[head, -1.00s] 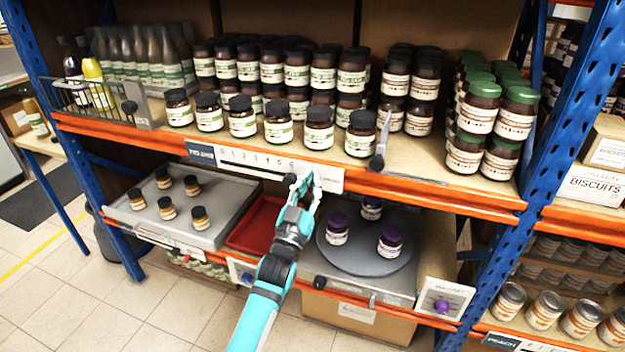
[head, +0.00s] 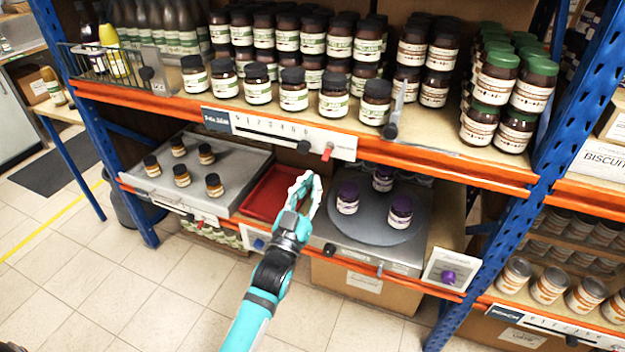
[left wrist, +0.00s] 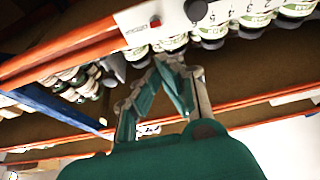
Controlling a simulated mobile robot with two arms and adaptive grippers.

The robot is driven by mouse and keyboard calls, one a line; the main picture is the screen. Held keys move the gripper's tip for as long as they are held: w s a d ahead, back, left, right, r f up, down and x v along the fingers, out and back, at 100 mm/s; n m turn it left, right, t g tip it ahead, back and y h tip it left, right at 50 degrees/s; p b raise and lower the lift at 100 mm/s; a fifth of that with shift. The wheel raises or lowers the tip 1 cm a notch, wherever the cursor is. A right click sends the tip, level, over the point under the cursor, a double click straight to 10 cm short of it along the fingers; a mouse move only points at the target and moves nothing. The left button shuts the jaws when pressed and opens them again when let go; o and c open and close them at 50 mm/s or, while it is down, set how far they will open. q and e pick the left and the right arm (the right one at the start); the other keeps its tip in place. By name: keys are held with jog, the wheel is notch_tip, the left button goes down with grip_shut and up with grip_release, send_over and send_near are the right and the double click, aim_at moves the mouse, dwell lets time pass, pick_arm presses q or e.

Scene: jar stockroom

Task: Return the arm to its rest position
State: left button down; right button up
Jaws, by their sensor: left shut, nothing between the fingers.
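My left gripper (head: 306,186) is shut and empty in the head view. It is held out in front of the lower shelf, just below the upper shelf's orange beam and in front of the red tray. In the left wrist view its fingers (left wrist: 176,62) come together at the tips with nothing between them. The scale strip (head: 280,133) on the upper beam is above the gripper. It carries a black knob (head: 303,147) and a red tab (head: 327,152), both apart from the fingers. My right gripper is not in view.
Black-lidded jars (head: 333,93) line the upper shelf's front. Below are a grey tray (head: 222,190) with several small jars, a red tray (head: 268,190), and a round grey plate (head: 375,222) with three purple-lidded jars. The tiled floor (head: 90,265) in front is clear.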

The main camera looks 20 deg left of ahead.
pick_arm(q)
jog(key=s+d+f+g, duration=0.1)
jog(key=s+f+g, duration=0.15)
jog(key=f, duration=0.95)
jog(key=s+d+f+g, duration=0.1)
jog(key=f+g, duration=0.3)
jog(key=f, duration=0.8)
jog(key=s+f+m+g, duration=0.1)
jog(key=s+f+g, duration=0.1)
jog(key=s+f, duration=0.45)
jog(key=s+f+g, duration=0.3)
jog(key=f, duration=0.7)
jog(key=s+a+f+g, duration=0.2)
jog(key=s+f+g, duration=0.2)
jog(key=s+f, duration=0.95)
jog(key=s+a+f+g, duration=0.1)
jog(key=s+f+g, duration=0.2)
jog(key=s, duration=0.9)
jog(key=s+a+f+m+g, duration=0.1)
jog(key=s+a+f+g, duration=0.1)
jog(key=s, duration=1.1)
jog(key=shift+f+g+y, duration=0.4)
jog(key=shift+f+g, duration=0.05)
jog(key=shift+f, duration=0.45)
